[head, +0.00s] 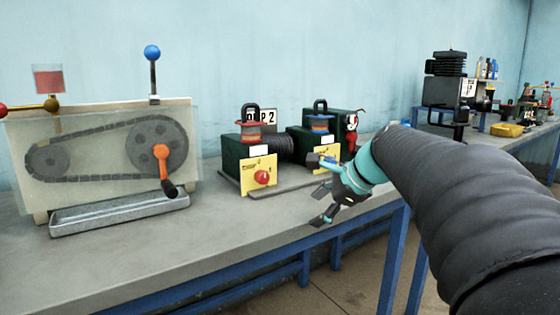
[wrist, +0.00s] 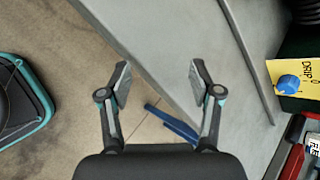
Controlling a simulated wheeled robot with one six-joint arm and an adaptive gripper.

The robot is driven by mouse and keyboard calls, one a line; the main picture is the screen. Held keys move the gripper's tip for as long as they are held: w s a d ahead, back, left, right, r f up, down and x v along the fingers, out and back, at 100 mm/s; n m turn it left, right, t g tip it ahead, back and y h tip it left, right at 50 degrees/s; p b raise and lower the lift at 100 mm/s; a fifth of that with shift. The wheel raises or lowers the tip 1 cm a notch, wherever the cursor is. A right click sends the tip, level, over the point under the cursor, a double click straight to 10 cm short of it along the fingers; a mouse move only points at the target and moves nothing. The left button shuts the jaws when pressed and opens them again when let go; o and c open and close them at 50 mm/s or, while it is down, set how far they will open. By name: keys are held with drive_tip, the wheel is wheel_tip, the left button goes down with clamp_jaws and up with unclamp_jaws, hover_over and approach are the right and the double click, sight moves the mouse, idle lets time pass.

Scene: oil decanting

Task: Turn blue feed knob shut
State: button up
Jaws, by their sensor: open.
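The blue knob (wrist: 287,83) sits on a yellow plate (wrist: 303,68) marked DRIP, at the right edge of the wrist view. The plate is on the front of the right-hand dark green pump unit (head: 343,121). In the head view my gripper partly covers that yellow plate (head: 326,154), and I cannot clearly tell the knob from the finger there. My gripper (head: 320,190) is open and empty, in front of the bench edge below the plate. In the wrist view its fingers (wrist: 160,78) are well apart, left of the knob and not touching it.
The bench (head: 225,215) has a bare front strip. A left pump unit (head: 232,155) with a red knob (head: 262,177) stands beside the right one. A chain-drive panel (head: 60,125) with a metal tray (head: 120,213) is at left. A red object (wrist: 294,150) lies close below the knob in the wrist view.

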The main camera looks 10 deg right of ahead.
sight(333, 163)
drive_tip(key=w+d+r+m, duration=0.1)
drive_tip(key=w+d+m, duration=0.1)
drive_tip(key=d, duration=0.1)
drive_tip(key=w+d+r+m+t, duration=0.1)
drive_tip(key=w+d+m, duration=0.1)
drive_tip(key=w+d, duration=0.1)
drive_tip(key=w+d+r+m+t+y, duration=0.1)
drive_tip(key=w+d+r+m, duration=0.1)
drive_tip(key=w+d+m, duration=0.1)
drive_tip(key=shift+d, duration=0.5)
drive_tip(key=w+d+r+m+t, duration=0.1)
drive_tip(key=w+d+m, duration=0.15)
drive_tip(key=d, duration=0.25)
drive_tip(key=w+d+r+m+t, duration=0.2)
drive_tip(key=d+m, duration=0.2)
drive_tip(key=d, duration=0.1)
drive_tip(key=shift+y, duration=0.4)
drive_tip(key=x, duration=1.3)
drive_tip(key=shift+w+f+p, duration=0.15)
drive_tip(key=shift+f+p, duration=0.25)
drive_tip(key=c, duration=1.1)
